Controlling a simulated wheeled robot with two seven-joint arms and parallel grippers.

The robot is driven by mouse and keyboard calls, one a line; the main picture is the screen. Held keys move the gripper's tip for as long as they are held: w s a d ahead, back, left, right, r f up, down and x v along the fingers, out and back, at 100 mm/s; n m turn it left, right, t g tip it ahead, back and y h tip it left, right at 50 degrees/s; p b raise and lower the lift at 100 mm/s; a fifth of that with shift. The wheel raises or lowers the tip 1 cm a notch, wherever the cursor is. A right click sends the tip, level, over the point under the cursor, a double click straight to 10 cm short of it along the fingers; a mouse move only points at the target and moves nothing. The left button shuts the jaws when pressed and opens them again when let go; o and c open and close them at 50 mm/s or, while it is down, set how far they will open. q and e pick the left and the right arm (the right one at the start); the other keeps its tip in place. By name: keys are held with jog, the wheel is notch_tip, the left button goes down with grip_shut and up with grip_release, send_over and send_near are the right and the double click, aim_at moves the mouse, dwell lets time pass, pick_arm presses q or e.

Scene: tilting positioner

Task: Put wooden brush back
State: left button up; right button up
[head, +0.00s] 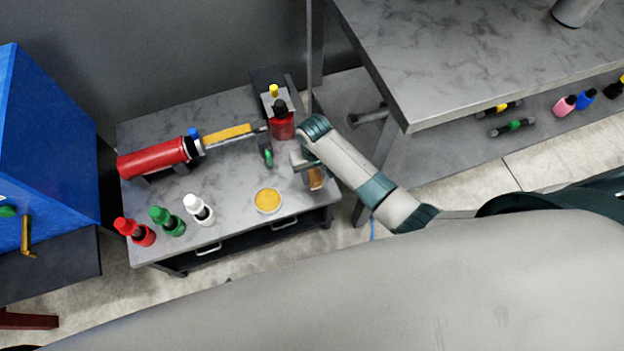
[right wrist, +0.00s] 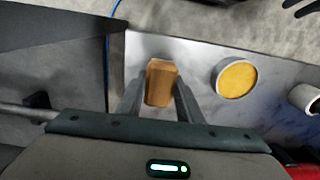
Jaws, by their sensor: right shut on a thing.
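The wooden brush (head: 316,178) is a small brown block at the right end of the grey marbled cart top. My right gripper (head: 308,170) is shut on it; in the right wrist view the brush (right wrist: 160,82) sits between the two fingers. Its bristles are not visible. I cannot tell whether the brush touches the cart top or hangs just above it. My left gripper is in neither view.
A round tin of yellow stuff (head: 268,200) stands beside the brush. White (head: 199,209), green (head: 167,221) and red (head: 134,231) bottles line the cart's front left. A red cylindrical tool (head: 158,157) lies at the back. A higher table (head: 470,60) stands right.

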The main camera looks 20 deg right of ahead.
aim_at(312, 179)
jog(key=shift+w+a+f, duration=0.15)
jog(key=shift+w+a, duration=0.05)
jog(key=shift+w, duration=0.05)
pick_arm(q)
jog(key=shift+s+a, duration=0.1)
pick_arm(e)
jog(key=shift+f, duration=2.05)
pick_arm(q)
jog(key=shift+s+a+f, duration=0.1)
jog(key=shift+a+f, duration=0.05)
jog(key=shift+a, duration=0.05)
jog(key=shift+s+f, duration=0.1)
pick_arm(e)
jog(key=shift+f, duration=0.1)
